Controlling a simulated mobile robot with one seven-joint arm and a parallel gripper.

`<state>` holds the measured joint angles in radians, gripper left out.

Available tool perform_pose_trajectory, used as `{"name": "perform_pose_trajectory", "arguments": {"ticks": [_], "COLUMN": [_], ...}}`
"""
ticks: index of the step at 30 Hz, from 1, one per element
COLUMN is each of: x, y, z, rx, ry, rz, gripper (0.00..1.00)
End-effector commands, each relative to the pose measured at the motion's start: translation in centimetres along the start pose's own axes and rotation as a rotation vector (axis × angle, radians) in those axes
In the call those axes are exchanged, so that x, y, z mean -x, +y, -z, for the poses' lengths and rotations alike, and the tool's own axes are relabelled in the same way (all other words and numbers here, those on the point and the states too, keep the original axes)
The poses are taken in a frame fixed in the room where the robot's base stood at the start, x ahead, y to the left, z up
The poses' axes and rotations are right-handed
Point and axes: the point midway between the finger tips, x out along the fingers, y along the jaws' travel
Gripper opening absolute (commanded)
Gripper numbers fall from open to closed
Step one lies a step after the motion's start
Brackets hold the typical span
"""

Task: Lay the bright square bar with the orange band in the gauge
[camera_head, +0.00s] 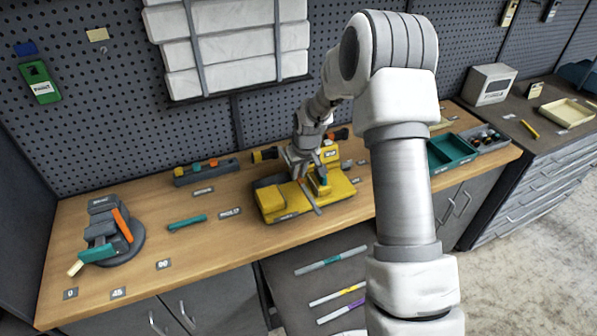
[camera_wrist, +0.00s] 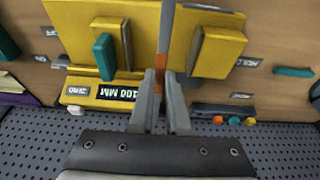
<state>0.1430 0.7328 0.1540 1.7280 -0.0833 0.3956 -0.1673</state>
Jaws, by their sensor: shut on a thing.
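The yellow gauge (camera_head: 268,204) stands on the workbench, with a display reading 100 MM in the wrist view (camera_wrist: 78,93). My gripper (camera_head: 300,172) is over its middle. In the wrist view, my gripper (camera_wrist: 161,76) is shut on the bright square bar (camera_wrist: 165,38), close to the bar's orange band (camera_wrist: 158,88). The bar also shows in the head view (camera_head: 311,198), slanting across the gauge toward its front edge. In the wrist view it lies between the gauge's two raised yellow blocks, with a teal piece on the left one. I cannot tell whether the bar touches the gauge.
A grey fixture with an orange handle (camera_head: 122,224) stands at the bench's left end. A teal bar (camera_head: 187,222) lies left of the gauge. Green bins (camera_head: 452,150) stand to the right. Several banded bars lie on a lower dark surface (camera_head: 300,262). Pegboard is behind.

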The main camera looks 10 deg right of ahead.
Motion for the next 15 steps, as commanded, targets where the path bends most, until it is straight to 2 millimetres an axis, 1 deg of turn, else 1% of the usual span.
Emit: {"name": "perform_pose_trajectory", "arguments": {"ticks": [15], "x": [-4.4], "y": [0.0], "z": [-1.3], "rx": [0.0], "ry": [0.001], "rz": [-0.001], "gripper": [0.0]}}
